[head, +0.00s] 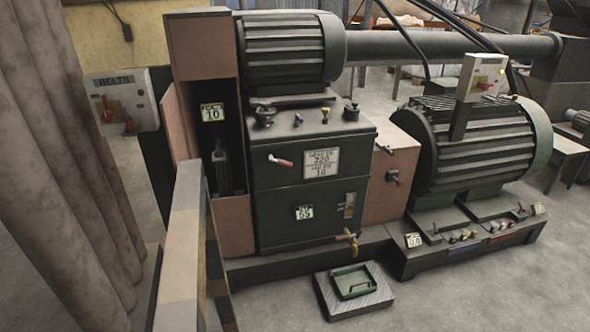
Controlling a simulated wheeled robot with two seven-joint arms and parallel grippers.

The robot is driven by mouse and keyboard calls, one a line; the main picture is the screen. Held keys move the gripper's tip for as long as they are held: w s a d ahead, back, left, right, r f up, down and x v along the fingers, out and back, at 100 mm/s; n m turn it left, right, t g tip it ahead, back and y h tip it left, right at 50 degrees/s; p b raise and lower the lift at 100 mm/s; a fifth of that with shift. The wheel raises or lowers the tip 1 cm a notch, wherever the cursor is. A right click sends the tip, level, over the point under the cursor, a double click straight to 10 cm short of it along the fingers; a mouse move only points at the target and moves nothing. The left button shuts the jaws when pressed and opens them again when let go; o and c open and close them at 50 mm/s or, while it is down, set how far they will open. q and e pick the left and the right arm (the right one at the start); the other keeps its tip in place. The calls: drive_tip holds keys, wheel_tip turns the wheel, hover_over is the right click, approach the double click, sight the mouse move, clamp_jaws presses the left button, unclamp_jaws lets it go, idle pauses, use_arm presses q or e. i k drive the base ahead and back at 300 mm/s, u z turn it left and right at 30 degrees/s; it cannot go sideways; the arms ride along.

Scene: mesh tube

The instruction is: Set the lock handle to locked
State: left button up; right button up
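No part is clearly marked as the lock handle, so I cannot tell which one it is or how it is set. A red-tipped lever (280,161) sticks out of the upper front of the dark machine cabinet (262,190). A small upright latch (349,205) sits lower right on that front, with a brass valve (349,240) below it. A small lever (391,177) is on the brown side box (398,187). The box labelled BELTS (120,100) at the left has red handles (107,110). Neither of my grippers is in view.
A wooden post or rail (182,255) stands in the near left foreground, beside thick grey columns (60,180). A green tray (355,281) lies on a low block before the cabinet. A large ribbed motor (485,145) stands at right. Floor at lower right is clear.

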sight(280, 161)
drive_tip(key=z, duration=0.55)
drive_tip(key=i, duration=1)
drive_tip(key=u, duration=0.45)
drive_tip(key=i, duration=1.05)
drive_tip(key=u, duration=0.9)
